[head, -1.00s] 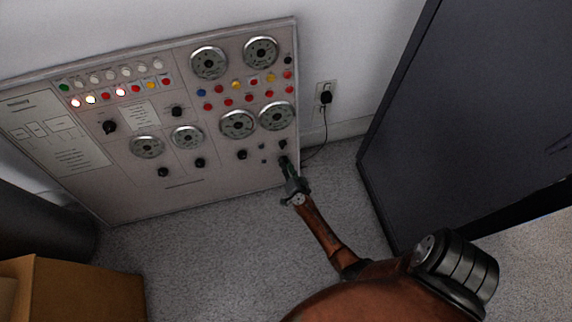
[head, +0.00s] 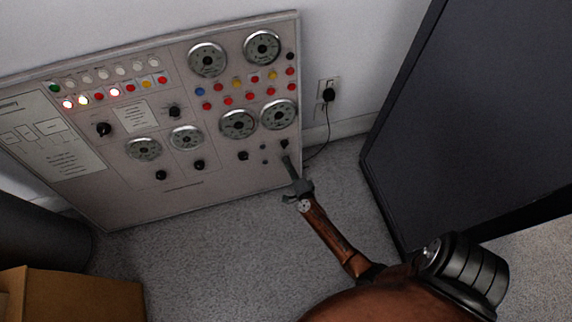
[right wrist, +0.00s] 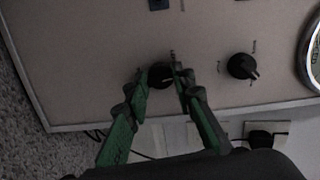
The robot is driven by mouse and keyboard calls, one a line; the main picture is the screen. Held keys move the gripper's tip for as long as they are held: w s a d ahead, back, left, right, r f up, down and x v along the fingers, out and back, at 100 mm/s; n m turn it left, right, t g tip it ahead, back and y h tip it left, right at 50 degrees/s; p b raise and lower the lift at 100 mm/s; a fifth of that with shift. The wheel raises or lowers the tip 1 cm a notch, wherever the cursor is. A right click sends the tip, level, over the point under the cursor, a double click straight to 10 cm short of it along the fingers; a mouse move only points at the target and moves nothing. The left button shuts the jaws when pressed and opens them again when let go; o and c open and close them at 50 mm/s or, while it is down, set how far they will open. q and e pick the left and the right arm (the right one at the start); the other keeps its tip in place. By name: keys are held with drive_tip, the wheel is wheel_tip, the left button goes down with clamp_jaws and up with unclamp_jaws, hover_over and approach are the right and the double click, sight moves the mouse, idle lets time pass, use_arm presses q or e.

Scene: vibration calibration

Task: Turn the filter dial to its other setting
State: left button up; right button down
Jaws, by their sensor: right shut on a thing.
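The filter dial (right wrist: 159,72) is a small black round knob at the panel's lower right corner. Its label is too small to read. In the right wrist view it sits between the two green fingers of my right gripper (right wrist: 163,88), which is shut on it. A light pointer mark shows on its face. In the head view the tip of my right gripper (head: 287,157) is against the panel at this corner and hides the dial. My left gripper is not in view.
The grey control panel (head: 190,205) leans by the wall with gauges, lamps and several knobs. Another black knob (right wrist: 242,66) is close beside the held dial. A dark cabinet (head: 460,110) stands at right, a cardboard box (head: 80,295) at lower left. Carpet between is clear.

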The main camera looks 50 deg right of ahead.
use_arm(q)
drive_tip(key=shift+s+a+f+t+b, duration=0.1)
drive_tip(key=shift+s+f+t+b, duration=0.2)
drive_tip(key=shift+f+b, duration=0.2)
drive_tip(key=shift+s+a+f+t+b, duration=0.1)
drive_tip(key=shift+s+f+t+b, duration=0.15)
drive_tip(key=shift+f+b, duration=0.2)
use_arm(e)
drive_tip(key=shift+f+m+t+h, duration=0.1)
drive_tip(key=shift+m+t+h, duration=0.3)
drive_tip(key=shift+m, duration=4.9)
drive_tip(key=c, duration=1.7)
unclamp_jaws()
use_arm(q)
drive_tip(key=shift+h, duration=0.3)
use_arm(e)
drive_tip(key=shift+o, duration=0.2)
drive_tip(key=v, duration=0.7)
drive_tip(key=shift+s+a, duration=0.2)
drive_tip(key=shift+s, duration=0.05)
